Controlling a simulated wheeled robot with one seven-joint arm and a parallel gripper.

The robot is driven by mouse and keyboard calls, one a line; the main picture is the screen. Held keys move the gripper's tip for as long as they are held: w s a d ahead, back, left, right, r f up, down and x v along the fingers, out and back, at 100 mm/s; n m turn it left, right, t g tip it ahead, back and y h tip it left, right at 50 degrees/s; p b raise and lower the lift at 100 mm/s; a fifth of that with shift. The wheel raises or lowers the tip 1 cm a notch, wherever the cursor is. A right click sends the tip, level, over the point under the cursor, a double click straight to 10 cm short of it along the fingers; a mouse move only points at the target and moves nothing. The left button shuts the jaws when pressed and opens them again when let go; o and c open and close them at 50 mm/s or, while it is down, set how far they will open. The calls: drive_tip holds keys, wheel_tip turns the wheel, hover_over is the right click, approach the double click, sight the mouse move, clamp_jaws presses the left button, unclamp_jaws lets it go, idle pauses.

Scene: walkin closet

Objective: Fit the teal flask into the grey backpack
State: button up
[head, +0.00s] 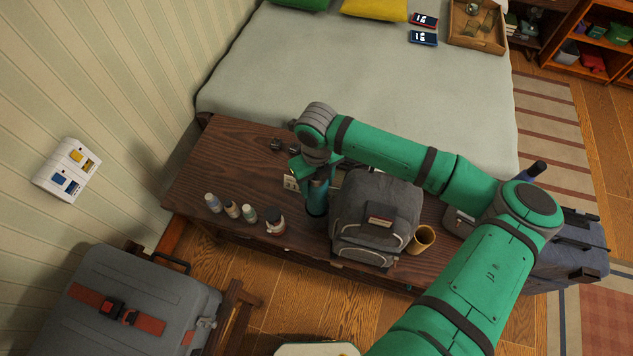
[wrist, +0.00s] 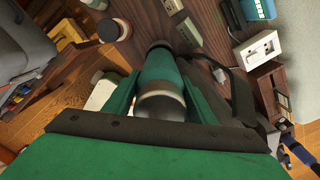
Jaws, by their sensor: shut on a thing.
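The teal flask (head: 317,196) stands on the dark wooden bench, just left of the grey backpack. My gripper (head: 318,171) is above it, pointing down, with its jaws shut on the flask's upper part. In the wrist view the teal flask (wrist: 162,75) lies between the two green fingers of my gripper (wrist: 160,92). The grey backpack (head: 375,215) stands upright on the bench to the right of the flask. My arm passes over its top in the head view, and I cannot tell whether it is open.
Several small bottles (head: 230,209) and a dark-lidded jar (head: 275,221) stand left of the flask on the bench (head: 205,160). A tan cup (head: 421,239) stands right of the backpack. A bed (head: 390,90) lies behind. A grey suitcase (head: 130,300) is at front left.

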drive_tip(key=shift+f, duration=0.8)
idle(0.8)
drive_tip(key=shift+w+d, duration=0.1)
idle(0.8)
drive_tip(key=o, duration=1.8)
drive_tip(key=shift+r, duration=7)
